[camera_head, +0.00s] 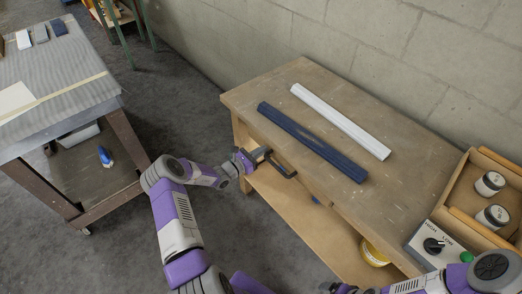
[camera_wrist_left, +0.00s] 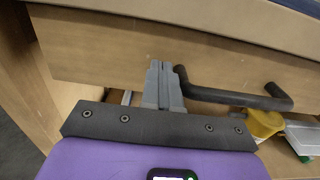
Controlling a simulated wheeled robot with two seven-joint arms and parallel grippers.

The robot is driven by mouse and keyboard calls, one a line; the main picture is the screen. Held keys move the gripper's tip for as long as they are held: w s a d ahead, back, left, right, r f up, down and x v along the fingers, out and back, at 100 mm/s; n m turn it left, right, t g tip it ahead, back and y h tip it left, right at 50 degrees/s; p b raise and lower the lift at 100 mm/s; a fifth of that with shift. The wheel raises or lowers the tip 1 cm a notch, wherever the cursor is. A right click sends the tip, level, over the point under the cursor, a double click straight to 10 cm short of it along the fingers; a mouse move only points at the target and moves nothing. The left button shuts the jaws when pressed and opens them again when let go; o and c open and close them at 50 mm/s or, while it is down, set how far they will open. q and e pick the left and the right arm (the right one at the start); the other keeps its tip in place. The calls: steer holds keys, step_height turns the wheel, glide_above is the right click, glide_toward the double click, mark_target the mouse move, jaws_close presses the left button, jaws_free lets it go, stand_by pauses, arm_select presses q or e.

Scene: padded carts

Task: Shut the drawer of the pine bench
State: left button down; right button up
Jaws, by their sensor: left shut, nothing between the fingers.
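The pine bench (camera_head: 252,98) stands against the wall, with a wooden drawer front (camera_wrist_left: 110,50) under its top. The drawer has a black bar handle (camera_head: 283,168), which also shows in the left wrist view (camera_wrist_left: 235,97). My left gripper (camera_head: 264,153) is shut and empty, its fingertips (camera_wrist_left: 158,68) at the drawer front just left of the handle's left end. I cannot tell whether they touch the wood. No clear gap shows between drawer front and bench top. Part of my right arm shows at the bottom right; its gripper (camera_head: 343,288) is partly cut off and its fingers are unclear.
A navy bar (camera_head: 310,141) and a white bar (camera_head: 340,121) lie on the bench top. A wooden tray (camera_head: 460,195) with two jars and a switch box (camera_head: 430,242) are at right. A padded cart (camera_head: 55,85) stands left across open floor.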

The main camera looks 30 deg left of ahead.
arm_select(q)
steer(key=p+v, duration=0.2)
steer(key=v, duration=1.1)
steer(key=s+d+f+m+g+h, duration=0.1)
steer(key=d+f+m+g+h, duration=0.15)
steer(key=d, duration=0.55)
steer(key=s+d+f+m+g+h, duration=0.1)
steer(key=d+f+m+g+h, duration=0.1)
steer(key=d+m+g, duration=0.35)
steer(key=s+d+f+m+g+y, duration=0.1)
steer(key=s+d+m+g+y, duration=0.2)
steer(key=s+d+m, duration=0.6)
steer(key=s+d+f+m+g+y, duration=0.2)
steer(key=s+d+m+g, duration=0.3)
steer(key=s+d+m, duration=0.4)
steer(key=d+m+y, duration=0.1)
steer(key=m, duration=0.2)
steer(key=shift+f+m+g, duration=0.3)
